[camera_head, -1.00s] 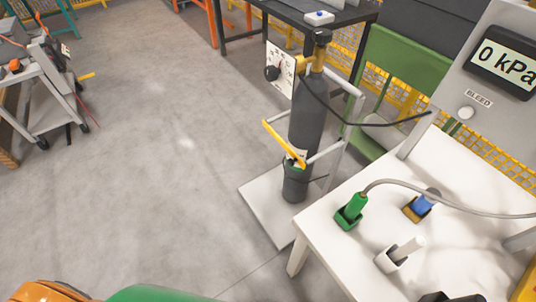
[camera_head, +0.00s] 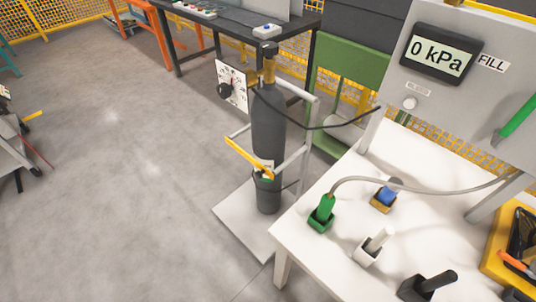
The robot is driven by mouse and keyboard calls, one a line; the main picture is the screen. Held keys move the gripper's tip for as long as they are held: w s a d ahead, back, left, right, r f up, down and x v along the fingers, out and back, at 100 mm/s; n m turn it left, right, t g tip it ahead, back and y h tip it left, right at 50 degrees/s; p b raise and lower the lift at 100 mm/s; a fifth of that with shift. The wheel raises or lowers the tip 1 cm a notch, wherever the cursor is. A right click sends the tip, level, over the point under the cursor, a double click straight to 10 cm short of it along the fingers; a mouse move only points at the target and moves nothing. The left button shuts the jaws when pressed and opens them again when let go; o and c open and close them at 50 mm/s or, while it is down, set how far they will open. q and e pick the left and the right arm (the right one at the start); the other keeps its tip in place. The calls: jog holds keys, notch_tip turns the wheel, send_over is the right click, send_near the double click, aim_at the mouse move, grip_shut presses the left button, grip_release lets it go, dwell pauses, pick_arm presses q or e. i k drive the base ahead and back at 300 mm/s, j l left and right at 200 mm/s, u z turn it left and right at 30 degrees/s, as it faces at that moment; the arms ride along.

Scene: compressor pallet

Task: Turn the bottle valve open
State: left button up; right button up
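The dark grey gas bottle (camera_head: 268,135) stands upright in a white-framed holder on a pale base plate (camera_head: 243,228). Its valve (camera_head: 268,50) is at the top, with a dark cap-like handwheel and a brass-coloured neck. A white dial plate with a black knob (camera_head: 225,89) is beside the neck on the left. A black hose runs from the valve area to the right. A yellow bar (camera_head: 248,157) crosses the front of the bottle. Neither of my grippers shows in the view. Whether the valve is open or shut cannot be told.
A white table (camera_head: 330,185) at right holds a green connector (camera_head: 322,212), a blue one (camera_head: 387,194), a white one and a black one. A grey panel reads 0 kPa (camera_head: 441,55). A black bench (camera_head: 230,25) stands behind.

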aim_at(269, 49)
jog(key=i+z, duration=0.1)
jog(key=z, duration=0.35)
jog(key=i+z, duration=0.1)
jog(key=z, duration=0.3)
jog(key=j+z, duration=0.1)
jog(key=z, duration=0.35)
jog(key=i+j+z, duration=0.1)
jog(key=z, duration=0.3)
